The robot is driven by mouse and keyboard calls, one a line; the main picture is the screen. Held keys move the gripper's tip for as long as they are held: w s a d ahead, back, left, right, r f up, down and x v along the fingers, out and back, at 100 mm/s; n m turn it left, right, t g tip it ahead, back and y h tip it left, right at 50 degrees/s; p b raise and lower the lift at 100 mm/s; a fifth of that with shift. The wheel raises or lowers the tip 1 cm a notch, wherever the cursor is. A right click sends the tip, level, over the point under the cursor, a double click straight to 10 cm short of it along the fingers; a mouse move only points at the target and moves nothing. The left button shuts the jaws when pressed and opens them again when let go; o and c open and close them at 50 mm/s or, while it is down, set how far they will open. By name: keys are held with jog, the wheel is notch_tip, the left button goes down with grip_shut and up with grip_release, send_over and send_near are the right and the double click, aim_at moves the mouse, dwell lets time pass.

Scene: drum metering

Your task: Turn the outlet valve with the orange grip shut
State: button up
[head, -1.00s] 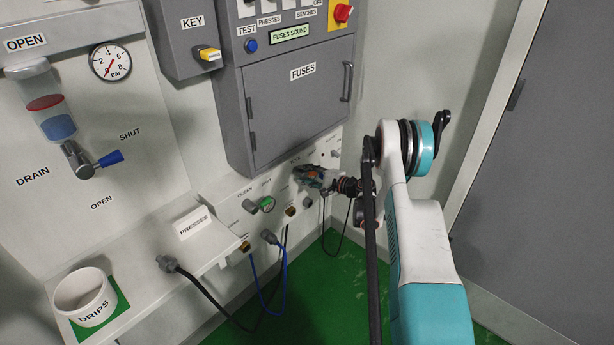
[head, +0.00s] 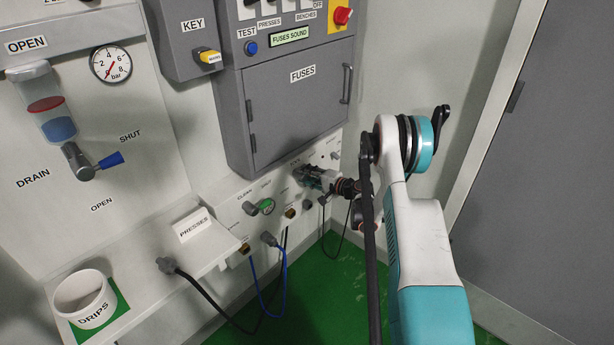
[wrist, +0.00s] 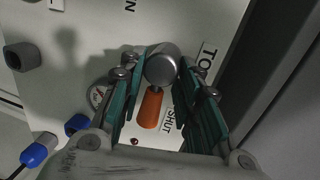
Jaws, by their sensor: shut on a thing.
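The outlet valve shows in the wrist view as a round grey metal body (wrist: 161,67) with an orange grip (wrist: 151,108). The orange grip extends from the body toward the bottom of the wrist picture, with its end beside the SHUT label (wrist: 179,122). My gripper (wrist: 158,68) has its teal fingers on either side of the valve and is shut on it. In the head view my gripper (head: 306,178) is at the lower wall panel, under the fuse cabinet. It hides most of the valve there, and the orange grip is not clear.
A green-marked valve (head: 265,207) and cable plugs are left of my gripper on the panel. The grey fuse cabinet (head: 290,105) overhangs it. Blue-ended fittings (wrist: 35,153) show at the wrist view's lower left. A shelf holds a drips cup (head: 84,298).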

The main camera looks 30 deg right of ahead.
jog(key=shift+a+f, duration=0.15)
jog(key=shift+f, duration=0.1)
jog(key=o, duration=0.9)
jog(key=shift+w+f, duration=0.1)
jog(key=shift+s+d+r, duration=0.2)
jog(key=v, duration=1.1)
jog(key=shift+s, duration=0.3)
